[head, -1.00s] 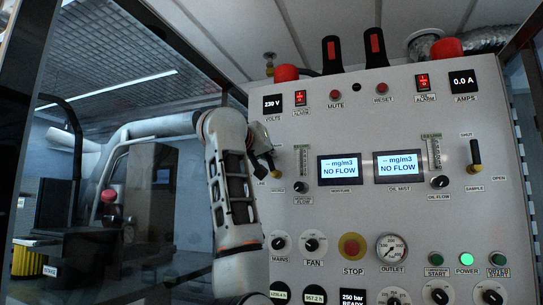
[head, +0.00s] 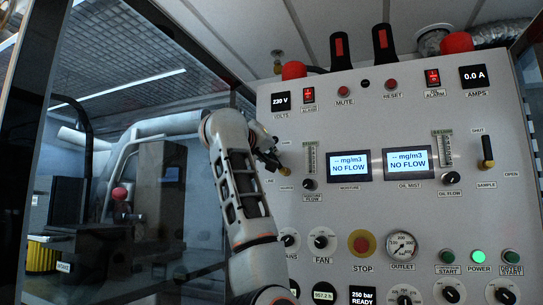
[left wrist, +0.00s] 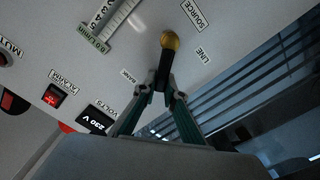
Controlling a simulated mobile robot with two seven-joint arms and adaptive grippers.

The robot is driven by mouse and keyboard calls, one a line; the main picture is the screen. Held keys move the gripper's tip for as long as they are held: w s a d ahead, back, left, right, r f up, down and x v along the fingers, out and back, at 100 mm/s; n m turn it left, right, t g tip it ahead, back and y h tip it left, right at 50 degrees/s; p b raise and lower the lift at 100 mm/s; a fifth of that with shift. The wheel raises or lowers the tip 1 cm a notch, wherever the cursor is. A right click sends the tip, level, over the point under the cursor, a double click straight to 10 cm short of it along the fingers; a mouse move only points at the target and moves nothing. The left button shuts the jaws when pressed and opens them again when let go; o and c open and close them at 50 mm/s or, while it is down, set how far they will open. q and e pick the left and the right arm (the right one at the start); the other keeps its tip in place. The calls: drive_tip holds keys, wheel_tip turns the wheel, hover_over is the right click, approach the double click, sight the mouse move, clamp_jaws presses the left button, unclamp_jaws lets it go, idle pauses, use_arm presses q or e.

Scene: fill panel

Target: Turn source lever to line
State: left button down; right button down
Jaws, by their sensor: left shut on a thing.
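The source lever has a brass hub (left wrist: 170,41) and a black handle (left wrist: 161,68). In the left wrist view the handle runs from the hub down toward my gripper, between the BANK label (left wrist: 127,76) and the LINE label (left wrist: 201,56). My left gripper (left wrist: 161,86) is shut on the handle's end; its fingers cover the tip. In the head view my left gripper (head: 271,160) is at the panel's left edge, above and left of the hub (head: 285,171). The LINE label (head: 269,181) lies below left of the hub. My right gripper is not in view.
The grey panel (head: 330,120) carries a moisture screen (head: 349,167), a flow gauge (head: 310,158) and a moisture flow knob (head: 309,184) just right of the lever. A red STOP button (head: 362,243) is lower down. Open space lies left of the panel.

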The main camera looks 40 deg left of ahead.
use_arm(q)
drive_tip(key=c, duration=2.1)
unclamp_jaws()
drive_tip(key=shift+s, duration=0.1)
drive_tip(key=v, duration=1.1)
drive_tip(key=shift+s, duration=0.4)
